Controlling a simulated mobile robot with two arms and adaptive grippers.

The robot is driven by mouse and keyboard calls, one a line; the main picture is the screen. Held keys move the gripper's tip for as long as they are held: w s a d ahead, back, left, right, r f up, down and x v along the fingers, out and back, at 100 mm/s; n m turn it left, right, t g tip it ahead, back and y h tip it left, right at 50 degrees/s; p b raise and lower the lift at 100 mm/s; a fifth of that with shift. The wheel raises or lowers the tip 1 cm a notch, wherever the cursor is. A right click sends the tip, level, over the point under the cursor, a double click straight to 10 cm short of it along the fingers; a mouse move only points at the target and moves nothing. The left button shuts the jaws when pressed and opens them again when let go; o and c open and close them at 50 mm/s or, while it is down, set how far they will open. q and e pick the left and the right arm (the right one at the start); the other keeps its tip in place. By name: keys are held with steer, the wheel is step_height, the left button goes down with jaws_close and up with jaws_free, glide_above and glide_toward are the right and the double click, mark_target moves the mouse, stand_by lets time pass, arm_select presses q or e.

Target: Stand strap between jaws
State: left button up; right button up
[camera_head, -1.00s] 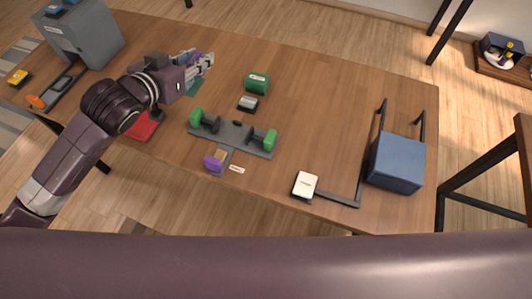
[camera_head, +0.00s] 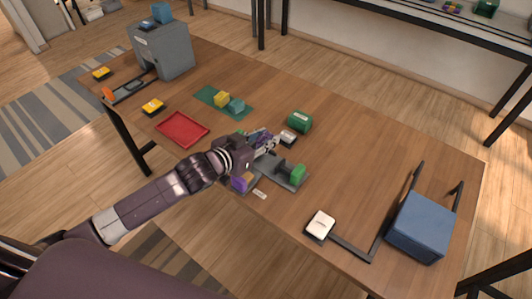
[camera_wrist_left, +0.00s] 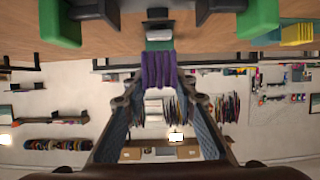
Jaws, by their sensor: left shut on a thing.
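My left gripper (camera_head: 268,143) is shut on a purple strap (camera_wrist_left: 158,70), which shows between the fingertips in the left wrist view. The gripper is above the dark clamp fixture on the table. In the left wrist view the two dark jaws (camera_wrist_left: 95,10) (camera_wrist_left: 216,8) with green ends lie beyond the strap, one on each side. I cannot tell whether the strap touches the fixture. My right gripper is not in view.
A red tray (camera_head: 182,129) lies to the left, a blue box (camera_head: 420,228) to the right.

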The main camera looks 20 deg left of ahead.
mark_target(266, 161)
arm_select(q)
step_height(266, 161, down, 3)
steer(key=shift+r, duration=0.1)
steer(key=shift+f, duration=1.9)
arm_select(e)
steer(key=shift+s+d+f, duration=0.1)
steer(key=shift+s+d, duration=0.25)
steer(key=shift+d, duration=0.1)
arm_select(q)
steer(key=shift+f, duration=0.15)
steer(key=o, duration=1.2)
steer(key=shift+c, duration=0.2)
steer(key=b+v, duration=0.1)
steer(key=v, duration=1.1)
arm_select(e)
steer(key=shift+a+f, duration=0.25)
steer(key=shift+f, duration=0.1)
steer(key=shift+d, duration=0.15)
